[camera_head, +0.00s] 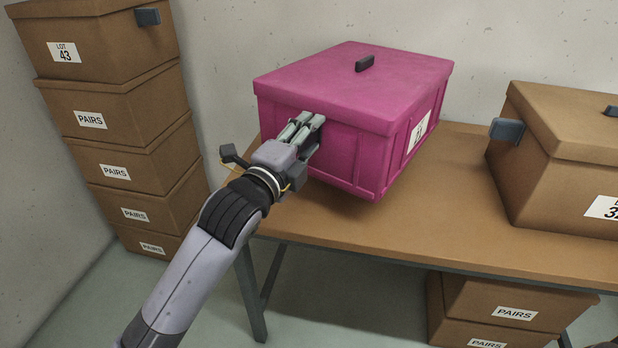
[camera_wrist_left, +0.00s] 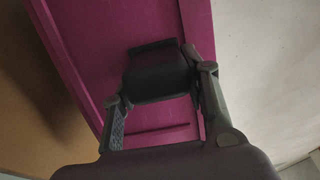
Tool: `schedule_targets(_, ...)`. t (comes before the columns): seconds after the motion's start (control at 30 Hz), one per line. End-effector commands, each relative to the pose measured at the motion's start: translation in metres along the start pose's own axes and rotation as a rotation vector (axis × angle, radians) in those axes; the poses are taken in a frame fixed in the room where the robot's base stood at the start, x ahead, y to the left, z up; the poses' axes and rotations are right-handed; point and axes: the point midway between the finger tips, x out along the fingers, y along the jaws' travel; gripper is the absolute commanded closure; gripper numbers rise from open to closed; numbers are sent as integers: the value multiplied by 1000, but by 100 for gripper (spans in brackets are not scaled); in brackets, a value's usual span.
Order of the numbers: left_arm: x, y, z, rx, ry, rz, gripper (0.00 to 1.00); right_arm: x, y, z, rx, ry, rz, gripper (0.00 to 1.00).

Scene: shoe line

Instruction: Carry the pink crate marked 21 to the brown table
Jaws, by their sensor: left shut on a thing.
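The pink crate (camera_head: 345,165) is at the left end of the brown table (camera_head: 450,215). It has a lid with a dark handle on top, and a white label on its right face whose number is hard to read. My left gripper (camera_head: 308,122) is shut on the dark handle on the crate's left side. In the left wrist view the gripper's fingers (camera_wrist_left: 160,105) close around the dark handle (camera_wrist_left: 158,80) against the pink wall (camera_wrist_left: 90,50). The crate looks level; I cannot tell whether it touches the table top. My right gripper does not show.
A brown crate (camera_head: 560,150) with a dark side handle stands on the table to the right, with a gap between it and the pink crate. Brown boxes (camera_head: 120,120) are stacked at the left. More boxes marked PAIRS (camera_head: 500,315) lie under the table. A wall is behind.

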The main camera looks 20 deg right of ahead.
Motion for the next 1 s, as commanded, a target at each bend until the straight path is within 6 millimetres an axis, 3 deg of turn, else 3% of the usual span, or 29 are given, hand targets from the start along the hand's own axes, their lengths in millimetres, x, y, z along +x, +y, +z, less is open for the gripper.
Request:
schedule_targets(0.2,-1,33,-1,-1,2,-16,100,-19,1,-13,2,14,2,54)
schedule_targets(0.43,-2,48,0,0,2,-17,100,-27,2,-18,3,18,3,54)
schedule_targets(0.63,-2,74,0,-1,2,-16,100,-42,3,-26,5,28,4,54)
schedule_targets(0.93,-2,79,-1,0,2,-18,100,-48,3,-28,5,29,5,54)
schedule_targets(0.97,-2,87,0,0,-1,1,58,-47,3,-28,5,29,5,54)
schedule_targets(1.0,-2,87,0,0,-1,1,55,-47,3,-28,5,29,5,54)
